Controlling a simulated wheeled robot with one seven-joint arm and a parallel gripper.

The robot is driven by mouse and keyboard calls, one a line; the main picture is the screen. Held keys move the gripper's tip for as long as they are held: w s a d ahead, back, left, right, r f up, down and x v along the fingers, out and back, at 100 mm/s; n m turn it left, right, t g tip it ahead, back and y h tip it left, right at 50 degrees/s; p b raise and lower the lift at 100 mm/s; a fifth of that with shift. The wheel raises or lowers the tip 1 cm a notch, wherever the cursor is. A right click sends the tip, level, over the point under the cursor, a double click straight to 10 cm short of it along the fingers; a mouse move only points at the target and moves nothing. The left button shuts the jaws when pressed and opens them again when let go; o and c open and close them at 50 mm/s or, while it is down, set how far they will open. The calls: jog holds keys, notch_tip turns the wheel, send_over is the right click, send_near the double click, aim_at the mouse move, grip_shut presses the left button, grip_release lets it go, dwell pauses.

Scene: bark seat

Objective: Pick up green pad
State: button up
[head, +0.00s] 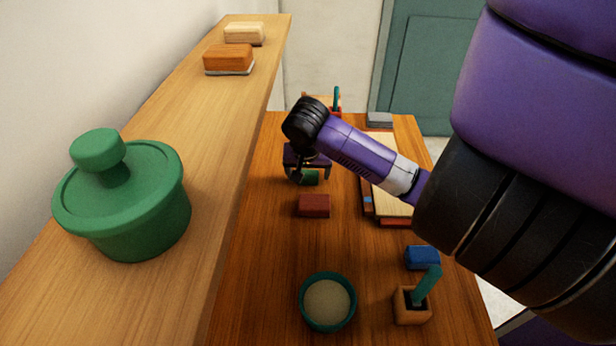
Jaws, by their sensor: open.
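A small green pad (310,178) lies on the brown wooden table (270,255), partly hidden by my gripper. My gripper (306,176) points down over the pad, with its open fingers around or just above it. I cannot tell whether the fingers touch the pad.
A dark red block (314,205) lies just in front of my gripper. Stacked boards or books (390,185) lie to the right. A bowl (327,302), a blue block (422,257) and a small holder (411,305) are nearer. A raised shelf (165,110) with a green lidded pot (130,205) borders the left.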

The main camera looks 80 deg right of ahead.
jog(key=c, duration=1.5)
jog(key=shift+r, duration=0.2)
